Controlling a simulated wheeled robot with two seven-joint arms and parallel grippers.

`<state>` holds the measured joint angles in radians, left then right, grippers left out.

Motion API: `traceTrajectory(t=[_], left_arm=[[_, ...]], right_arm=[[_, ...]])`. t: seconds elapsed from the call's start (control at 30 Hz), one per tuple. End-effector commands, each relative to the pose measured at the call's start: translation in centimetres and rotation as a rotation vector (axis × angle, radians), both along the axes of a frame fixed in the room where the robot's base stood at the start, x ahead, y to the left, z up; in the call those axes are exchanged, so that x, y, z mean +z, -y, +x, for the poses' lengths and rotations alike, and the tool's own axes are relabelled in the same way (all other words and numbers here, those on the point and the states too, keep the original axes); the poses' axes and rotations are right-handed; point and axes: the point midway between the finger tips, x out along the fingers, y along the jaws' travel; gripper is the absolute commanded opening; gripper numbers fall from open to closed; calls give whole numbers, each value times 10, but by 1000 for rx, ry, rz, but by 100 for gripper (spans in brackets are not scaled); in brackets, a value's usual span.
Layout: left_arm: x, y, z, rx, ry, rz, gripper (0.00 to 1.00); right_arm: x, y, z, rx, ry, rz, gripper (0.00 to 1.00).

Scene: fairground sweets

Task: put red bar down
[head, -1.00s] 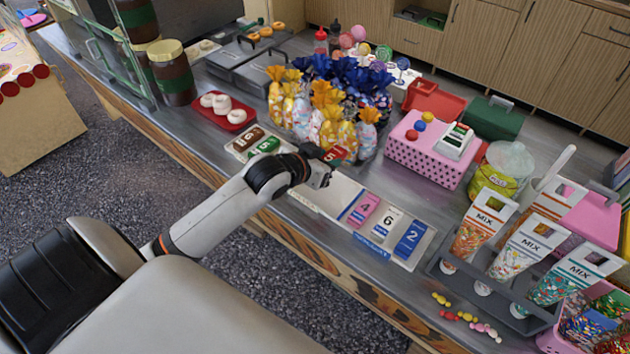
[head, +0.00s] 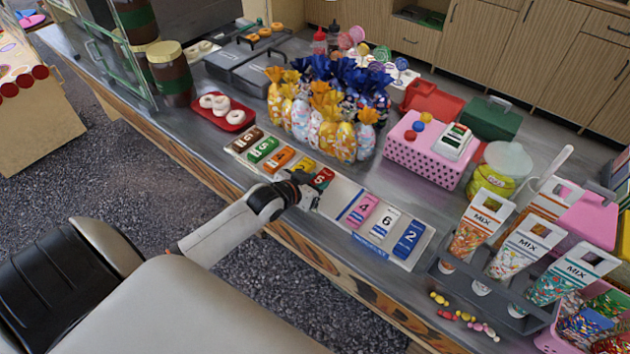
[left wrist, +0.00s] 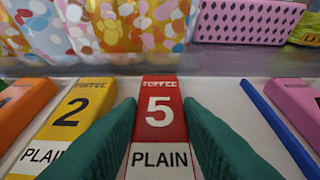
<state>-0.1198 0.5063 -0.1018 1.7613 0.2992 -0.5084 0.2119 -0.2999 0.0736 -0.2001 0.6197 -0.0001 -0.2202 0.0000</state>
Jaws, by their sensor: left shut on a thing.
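The red bar (head: 322,178), marked 5 and PLAIN, is at the right end of a row on the white tray (head: 337,197). My left gripper (head: 309,188) is shut on it. In the left wrist view the green fingers stand on both sides of the red bar (left wrist: 159,115). It lies flat, at about the level of its neighbours; whether it touches the tray I cannot tell. The yellow bar (left wrist: 78,112) is just left of it, apart from it. A blue divider strip (left wrist: 280,128) is to its right. My right gripper is out of view.
Brown (head: 247,139), green (head: 263,149) and orange (head: 280,159) bars continue the row. Pink (head: 363,210), white (head: 384,222) and blue (head: 409,239) bars lie beyond the divider. Bagged sweets (head: 338,140) stand close behind the row. White tray space is bare right of the red bar.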

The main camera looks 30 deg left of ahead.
Motion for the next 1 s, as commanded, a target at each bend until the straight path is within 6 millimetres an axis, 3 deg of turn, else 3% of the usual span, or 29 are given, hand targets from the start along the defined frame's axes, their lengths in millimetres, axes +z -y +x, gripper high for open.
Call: traceTrajectory(t=[0.23,0.27,0.4,0.73,1.0], left_arm=[[-2,0,0,0,1,0,8],[-3,0,0,0,0,0,34],[-2,0,0,0,0,0,54],[2,0,0,0,1,0,54],[19,-3,-38,-1,-2,1,54]], right_arm=[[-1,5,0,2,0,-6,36],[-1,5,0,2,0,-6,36],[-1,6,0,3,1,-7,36],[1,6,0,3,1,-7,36],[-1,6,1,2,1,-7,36]])
